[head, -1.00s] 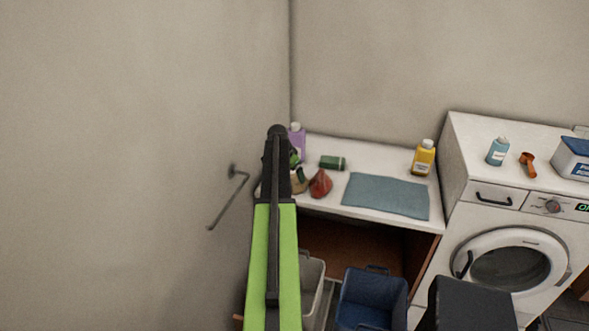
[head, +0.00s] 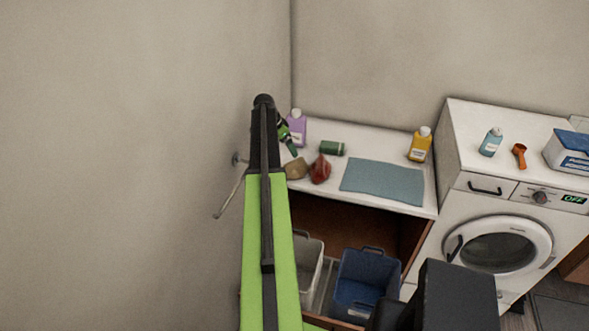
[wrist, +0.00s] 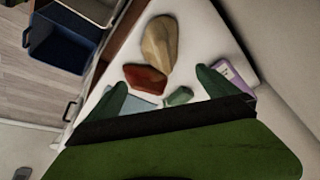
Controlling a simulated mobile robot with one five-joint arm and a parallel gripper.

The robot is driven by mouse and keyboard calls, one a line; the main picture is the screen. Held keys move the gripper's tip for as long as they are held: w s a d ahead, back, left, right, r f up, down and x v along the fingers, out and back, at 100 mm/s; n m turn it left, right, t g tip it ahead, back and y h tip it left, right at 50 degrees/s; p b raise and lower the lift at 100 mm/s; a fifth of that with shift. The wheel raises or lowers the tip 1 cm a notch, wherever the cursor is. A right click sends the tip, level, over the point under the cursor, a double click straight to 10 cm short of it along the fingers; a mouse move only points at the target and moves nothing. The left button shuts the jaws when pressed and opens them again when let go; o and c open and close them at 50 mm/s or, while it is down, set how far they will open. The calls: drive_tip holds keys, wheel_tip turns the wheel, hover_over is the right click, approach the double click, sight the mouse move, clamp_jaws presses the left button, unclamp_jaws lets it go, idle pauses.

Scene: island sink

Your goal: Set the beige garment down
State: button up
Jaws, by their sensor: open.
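The beige garment (head: 297,169) is a small crumpled lump lying on the white counter, at its left front, beside a red crumpled item (head: 320,170). In the wrist view the beige garment (wrist: 158,45) lies beyond my fingertips, with the red item (wrist: 145,77) nearer. My gripper (head: 288,137) is open and empty, just behind and above the garment in the head view, partly hidden by my arm. In the wrist view its two green fingers (wrist: 162,83) are spread apart, with nothing held between them.
A purple bottle (head: 298,131) stands close to my gripper. A green rolled item (head: 331,148), a blue-grey mat (head: 382,181) and a yellow bottle (head: 419,148) are on the counter. A grey bin (head: 308,262) and blue bin (head: 365,283) sit below. A washing machine is right.

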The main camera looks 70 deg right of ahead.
sight(295, 162)
drive_tip(key=b+x, duration=0.8)
drive_tip(key=x, duration=0.2)
drive_tip(key=shift+w+f, duration=0.1)
drive_tip(key=shift+f, duration=0.1)
drive_tip(key=shift+d+f+b, duration=0.15)
drive_tip(key=shift+f+b, duration=0.1)
drive_tip(key=shift+b, duration=0.15)
drive_tip(key=b+x, duration=0.4)
drive_tip(key=x, duration=0.1)
drive_tip(key=shift+d+b, duration=0.25)
drive_tip(key=shift+b, duration=0.1)
drive_tip(key=shift+r, duration=0.2)
drive_tip(key=c, duration=1.7)
